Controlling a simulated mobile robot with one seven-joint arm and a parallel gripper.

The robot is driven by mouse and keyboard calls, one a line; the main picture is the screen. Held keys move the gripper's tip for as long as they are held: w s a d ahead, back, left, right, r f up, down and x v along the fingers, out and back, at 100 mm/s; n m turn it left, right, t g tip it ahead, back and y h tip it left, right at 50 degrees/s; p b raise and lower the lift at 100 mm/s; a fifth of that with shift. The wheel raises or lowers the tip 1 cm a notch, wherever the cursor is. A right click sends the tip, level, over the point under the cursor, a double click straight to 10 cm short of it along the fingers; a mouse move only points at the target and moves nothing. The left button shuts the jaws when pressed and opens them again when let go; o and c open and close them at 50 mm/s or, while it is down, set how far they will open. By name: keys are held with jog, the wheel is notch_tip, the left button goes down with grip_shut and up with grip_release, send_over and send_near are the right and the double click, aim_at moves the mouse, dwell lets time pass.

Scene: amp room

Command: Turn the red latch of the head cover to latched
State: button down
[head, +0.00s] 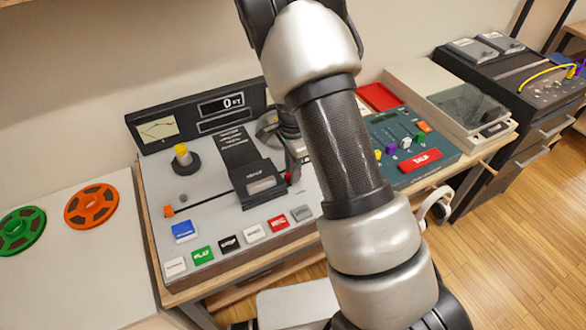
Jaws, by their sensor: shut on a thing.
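The tape machine (215,222) stands on the wooden bench, with its black head cover (257,183) near the middle of the deck. A small bit of red, the latch (289,178), shows at the right side of the cover. My gripper (292,168) points down there from behind my arm and is shut on the red latch. My arm hides part of the gripper and the machine's right side. The latch is too small and too covered to tell its angle.
Several coloured keys (229,243) line the machine's front edge. A yellow-topped knob (181,155) stands at its left rear. A green console (410,140) with a red TALK key and a turntable (460,105) are to the right. Green and orange reels (92,206) lie on the left table.

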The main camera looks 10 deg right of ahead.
jog(key=shift+w, duration=0.1)
dwell(0.3)
jog(key=c, duration=1.7)
grip_release()
jog(key=shift+r, duration=0.1)
notch_tip(320, 180, up, 17)
jog(key=shift+r+p, duration=0.15)
jog(key=shift+p, duration=0.75)
jog(key=s+r+n+t+y+p, duration=0.1)
jog(key=s+r+n+p, duration=0.1)
jog(key=s+r+n, duration=0.35)
jog(key=s+r+n+t+p, duration=0.2)
jog(key=s+r, duration=0.5)
jog(key=r, duration=0.4)
jog(key=s+r+n+t+p, duration=0.1)
jog(key=s+r+n, duration=0.1)
jog(key=s, duration=0.1)
jog(key=s+d+r+n, duration=0.1)
jog(key=s+n, duration=0.2)
jog(key=s, duration=0.1)
jog(key=s+r+n+t+h+p, duration=0.1)
jog(key=s+r+n, duration=0.1)
jog(key=s, duration=0.2)
jog(key=shift+s+d+r+n+t+p, duration=0.15)
jog(key=shift+d+r+n+t+p, duration=0.1)
jog(key=shift+r+t+p, duration=0.1)
